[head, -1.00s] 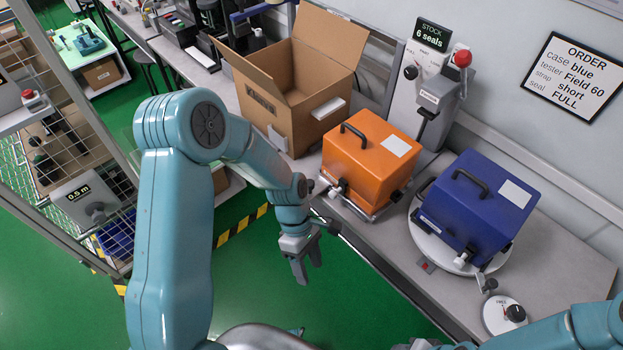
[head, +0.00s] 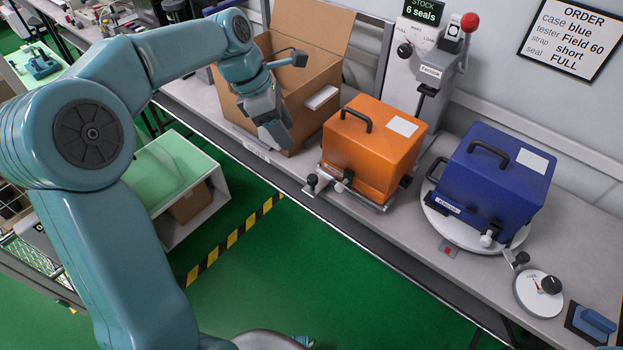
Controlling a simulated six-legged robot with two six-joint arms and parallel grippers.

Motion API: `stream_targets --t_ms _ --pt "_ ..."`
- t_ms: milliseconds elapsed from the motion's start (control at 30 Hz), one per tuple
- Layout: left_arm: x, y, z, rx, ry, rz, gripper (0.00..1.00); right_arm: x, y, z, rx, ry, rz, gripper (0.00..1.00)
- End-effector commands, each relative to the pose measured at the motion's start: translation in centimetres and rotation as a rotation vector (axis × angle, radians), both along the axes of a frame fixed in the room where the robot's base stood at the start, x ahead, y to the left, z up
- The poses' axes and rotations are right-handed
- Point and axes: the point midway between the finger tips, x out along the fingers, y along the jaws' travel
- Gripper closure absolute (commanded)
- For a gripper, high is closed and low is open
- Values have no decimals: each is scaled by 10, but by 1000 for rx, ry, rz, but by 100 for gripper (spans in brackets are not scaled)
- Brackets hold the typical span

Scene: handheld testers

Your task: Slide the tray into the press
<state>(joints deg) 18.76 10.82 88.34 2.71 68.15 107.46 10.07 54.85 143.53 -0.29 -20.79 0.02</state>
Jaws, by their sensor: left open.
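The metal tray (head: 376,203) lies on the bench under an orange case (head: 368,150); only its front edge and corners show. A black knob (head: 311,180) sits at its front left. The press (head: 416,75), a grey upright machine with a red-balled lever, stands behind the orange case against the wall. The tray is in front of the press. My left gripper (head: 276,138) is open, pointing down in front of the cardboard box, left of the orange case and apart from it. My right gripper is not in view.
An open cardboard box (head: 318,110) stands left of the orange case. A blue case (head: 490,185) sits on a round white turntable (head: 440,222) at right. A dial gauge (head: 537,294) and a blue-handled tool (head: 590,322) lie further right. The bench front edge is clear.

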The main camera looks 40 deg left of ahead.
Motion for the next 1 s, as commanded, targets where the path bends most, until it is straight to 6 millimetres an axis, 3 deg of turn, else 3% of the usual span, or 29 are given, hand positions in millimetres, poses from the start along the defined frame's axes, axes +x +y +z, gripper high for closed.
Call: stream_targets --t_ms 67,267,700,1000 --pt "-5 6 -1 9 -20 21 46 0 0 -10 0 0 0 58" --pt "-5 6 -15 10 -19 31 46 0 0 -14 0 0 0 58" --pt "19 -23 -108 9 -16 27 46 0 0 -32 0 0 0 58" --pt "30 -35 -147 9 -19 27 46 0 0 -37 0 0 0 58"
